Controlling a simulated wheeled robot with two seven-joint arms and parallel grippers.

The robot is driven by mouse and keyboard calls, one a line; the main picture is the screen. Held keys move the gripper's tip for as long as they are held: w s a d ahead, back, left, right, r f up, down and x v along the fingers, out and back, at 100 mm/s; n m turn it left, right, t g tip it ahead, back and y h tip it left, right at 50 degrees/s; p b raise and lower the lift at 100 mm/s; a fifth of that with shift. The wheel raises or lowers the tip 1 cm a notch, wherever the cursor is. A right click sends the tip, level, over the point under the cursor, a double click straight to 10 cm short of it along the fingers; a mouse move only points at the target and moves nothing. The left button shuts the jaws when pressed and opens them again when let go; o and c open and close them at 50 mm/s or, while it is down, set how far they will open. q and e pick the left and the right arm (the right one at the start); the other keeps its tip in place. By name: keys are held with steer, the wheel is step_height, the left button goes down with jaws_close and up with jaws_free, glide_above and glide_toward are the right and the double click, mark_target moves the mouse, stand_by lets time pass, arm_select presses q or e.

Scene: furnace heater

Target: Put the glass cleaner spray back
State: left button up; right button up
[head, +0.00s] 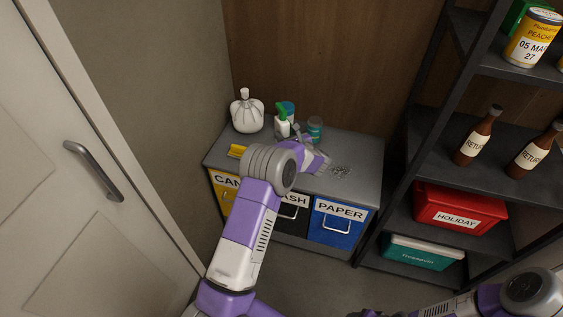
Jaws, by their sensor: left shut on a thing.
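The spray bottle (282,126), white with a green trigger head, stands upright at the back of the grey cabinet top (355,150). My left gripper (297,132) reaches over the cabinet from the front, its fingers at the bottle's right side. It is shut on the spray bottle; my wrist hides part of the contact and the bottle's lower part. I cannot tell whether the bottle's base touches the top. Only links of my right arm show at the lower right; its gripper is out of view.
A dark shelf (480,155) with bottles and boxes borders the cabinet.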

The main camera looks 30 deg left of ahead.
arm_select(q)
steer(key=shift+a+f, duration=0.25)
steer(key=shift+a, duration=0.05)
step_height(320, 180, down, 9)
steer(key=b, duration=0.3)
steer(key=shift+f, duration=0.15)
steer(key=shift+w, duration=0.1)
steer(key=shift+f, duration=0.1)
steer(key=o, duration=0.6)
steer(key=shift+d, duration=0.1)
